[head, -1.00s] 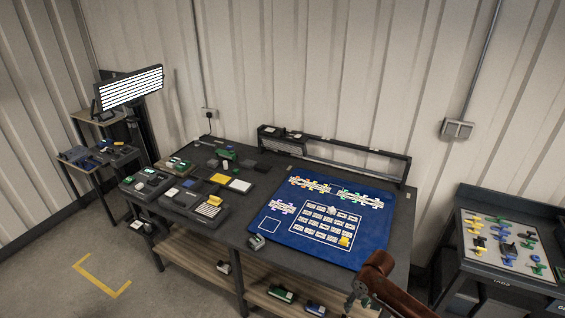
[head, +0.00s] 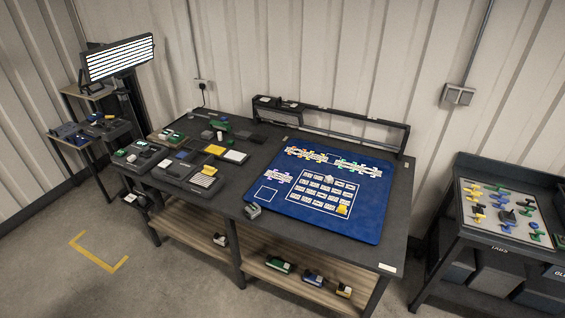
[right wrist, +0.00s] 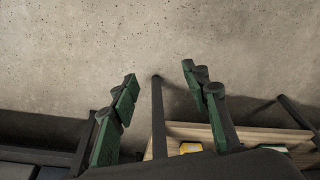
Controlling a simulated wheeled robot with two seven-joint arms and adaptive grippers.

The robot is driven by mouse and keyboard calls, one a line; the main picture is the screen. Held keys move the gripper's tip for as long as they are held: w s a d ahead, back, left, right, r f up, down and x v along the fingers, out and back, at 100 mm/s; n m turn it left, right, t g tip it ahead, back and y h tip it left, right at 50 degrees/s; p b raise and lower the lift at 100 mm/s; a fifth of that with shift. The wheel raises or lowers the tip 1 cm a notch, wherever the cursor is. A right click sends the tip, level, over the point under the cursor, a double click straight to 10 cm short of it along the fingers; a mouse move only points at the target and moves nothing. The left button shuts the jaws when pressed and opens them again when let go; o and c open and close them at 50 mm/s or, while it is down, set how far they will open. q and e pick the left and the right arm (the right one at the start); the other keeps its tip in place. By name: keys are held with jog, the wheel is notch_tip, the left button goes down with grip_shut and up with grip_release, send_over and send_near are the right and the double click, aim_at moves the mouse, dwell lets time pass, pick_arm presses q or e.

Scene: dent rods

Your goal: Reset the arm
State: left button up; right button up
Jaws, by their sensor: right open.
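My right gripper (right wrist: 158,88) shows in the right wrist view with its two green-padded fingers spread apart and nothing between them. Past the fingers I see the concrete floor, a dark table leg and part of a wooden shelf (right wrist: 190,132). Neither of my arms shows in the head view now. My left gripper is in no view.
The dark workbench (head: 225,221) carries a blue mat (head: 375,222) with white markings, a yellow piece (head: 342,210) and a white piece. Several trays and boxes stand at its left. A tabs cart (head: 478,239) stands at the right. The floor in front is clear.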

jog(key=s+a+f, duration=0.1)
jog(key=s+f, duration=0.2)
jog(key=s, duration=0.6)
jog(key=s+a+f+g+b, duration=0.1)
jog(key=s+f, duration=0.3)
jog(key=s, duration=0.6)
jog(key=s+a+f+n+b, duration=0.1)
jog(key=s+f, duration=0.3)
jog(key=s, duration=0.5)
jog(key=shift+s+a+f+g, duration=0.2)
jog(key=shift+a+g, duration=0.1)
jog(key=shift+a, duration=0.4)
